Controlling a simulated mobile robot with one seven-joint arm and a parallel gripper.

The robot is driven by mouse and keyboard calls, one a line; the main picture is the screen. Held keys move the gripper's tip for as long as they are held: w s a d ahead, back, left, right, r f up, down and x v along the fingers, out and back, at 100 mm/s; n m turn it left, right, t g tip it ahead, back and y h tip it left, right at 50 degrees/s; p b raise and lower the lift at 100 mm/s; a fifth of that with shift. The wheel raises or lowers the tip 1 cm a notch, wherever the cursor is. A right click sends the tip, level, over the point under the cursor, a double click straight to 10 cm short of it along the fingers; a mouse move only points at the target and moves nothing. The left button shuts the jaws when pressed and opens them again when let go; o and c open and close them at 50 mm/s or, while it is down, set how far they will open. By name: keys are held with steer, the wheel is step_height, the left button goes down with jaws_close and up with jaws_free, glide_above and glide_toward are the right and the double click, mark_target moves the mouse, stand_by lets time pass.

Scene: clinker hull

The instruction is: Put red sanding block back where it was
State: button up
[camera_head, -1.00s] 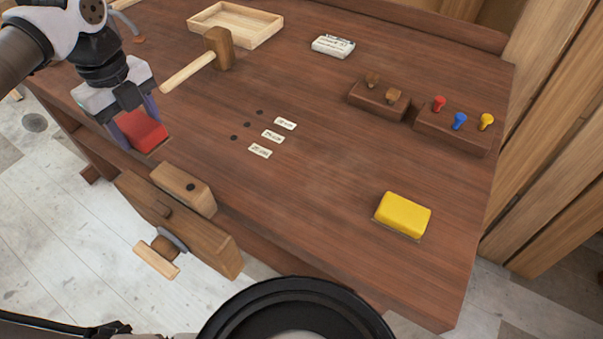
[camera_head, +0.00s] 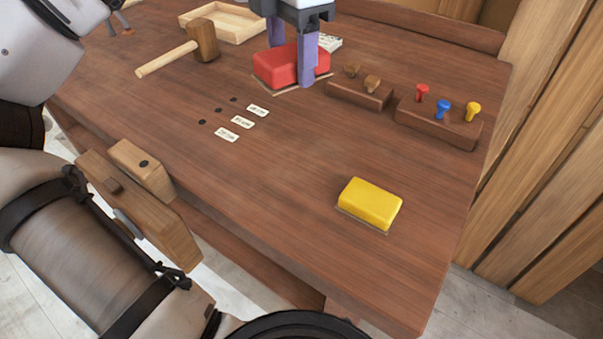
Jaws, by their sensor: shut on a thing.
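The red sanding block (camera_head: 276,67) is in my gripper (camera_head: 292,63), towards the back middle of the workbench in the head view. My gripper is shut on the block, with one purple finger in front of its right part. A thin tan layer shows along the block's lower edge. I cannot tell whether the block touches the bench top or hangs just above it. A yellow sanding block (camera_head: 370,203) lies on the bench at the front right.
A wooden mallet (camera_head: 203,40) and shallow wooden tray (camera_head: 235,14) lie at the back left. Right of my gripper stand a peg holder (camera_head: 358,94) and another with coloured pegs (camera_head: 438,125). A partly hidden white box (camera_head: 330,42) is behind. Three labels (camera_head: 243,122) lie beside holes; mid-bench is clear.

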mark_target(294, 172)
step_height(294, 172, down, 19)
steer(key=shift+f+p, duration=0.15)
steer(key=shift+p, duration=0.45)
steer(key=shift+f, duration=0.15)
steer(key=shift+f, duration=0.1)
steer(key=shift+f+b, duration=0.15)
steer(key=shift+b, duration=0.15)
steer(key=o, duration=1)
steer(key=shift+o, duration=0.2)
steer(key=shift+r, duration=0.25)
step_height(294, 172, up, 12)
steer(key=shift+b, duration=0.4)
